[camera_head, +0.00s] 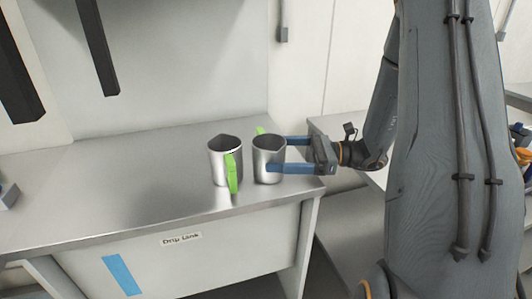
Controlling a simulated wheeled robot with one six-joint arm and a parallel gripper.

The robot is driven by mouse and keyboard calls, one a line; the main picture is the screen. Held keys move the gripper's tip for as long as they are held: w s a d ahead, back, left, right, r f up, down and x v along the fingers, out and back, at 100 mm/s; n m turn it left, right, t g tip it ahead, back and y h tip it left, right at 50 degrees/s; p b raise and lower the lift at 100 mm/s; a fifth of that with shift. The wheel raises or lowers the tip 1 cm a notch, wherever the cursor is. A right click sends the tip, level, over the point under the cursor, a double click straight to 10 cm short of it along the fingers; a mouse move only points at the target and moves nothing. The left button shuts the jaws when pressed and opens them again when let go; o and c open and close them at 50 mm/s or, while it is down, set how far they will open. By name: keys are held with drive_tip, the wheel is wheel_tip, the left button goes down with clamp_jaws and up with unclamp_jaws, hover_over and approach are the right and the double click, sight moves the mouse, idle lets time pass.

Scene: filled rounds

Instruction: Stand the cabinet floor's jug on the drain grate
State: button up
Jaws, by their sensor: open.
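Two steel jugs with bright green handles stand upright side by side on a grey metal worktop (110,190). The left jug (217,168) has its handle toward me; the right jug (263,161) has its handle at the back. My gripper (276,153) reaches in from the right, its blue fingers open on either side of the right jug, one in front and one behind. I cannot tell whether the fingers touch it. No slatted grate can be made out, and neither jug is visibly marked as the cabinet floor's.
The worktop's front panel has a label (181,239), possibly "Drip Tank", and blue tape (122,275). The left jug stands close beside the right one.

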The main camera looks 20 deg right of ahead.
sight(266, 153)
drive_tip(key=shift+p+x, duration=0.35)
drive_tip(key=shift+x, duration=1.25)
drive_tip(key=shift+s, duration=0.1)
drive_tip(key=shift+c, duration=0.3)
drive_tip(key=c, duration=1.3)
drive_tip(key=shift+r, duration=0.15)
